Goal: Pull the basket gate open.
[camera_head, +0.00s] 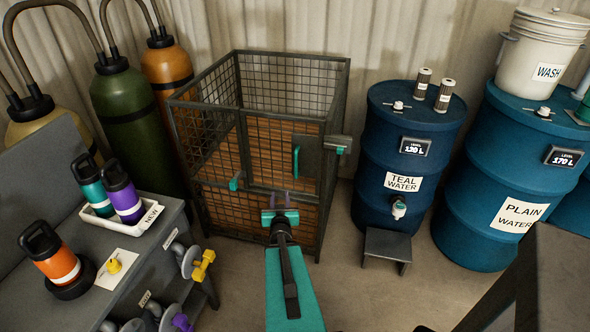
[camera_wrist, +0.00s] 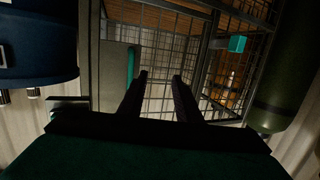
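The basket (camera_head: 262,150) is a dark wire-mesh cage, open on top, against the back wall. Its gate (camera_head: 283,137) on the front looks shut, level with the frame. A grey plate on the gate bears an upright teal handle (camera_head: 296,162); a teal strip by the plate shows in the wrist view (camera_wrist: 131,66). My gripper (camera_head: 280,197) is in front of the gate, below and slightly left of the handle in the picture. In the wrist view its two dark fingers (camera_wrist: 160,76) stand apart with nothing between them. The handle is not between them.
A teal block (camera_head: 235,183) sticks out at the cage's front left. A grey latch box (camera_head: 338,144) is at the upper right post. A blue drum (camera_head: 370,165) and small stool (camera_head: 388,243) stand right; a bench (camera_head: 130,265) stands left. Floor before the cage is clear.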

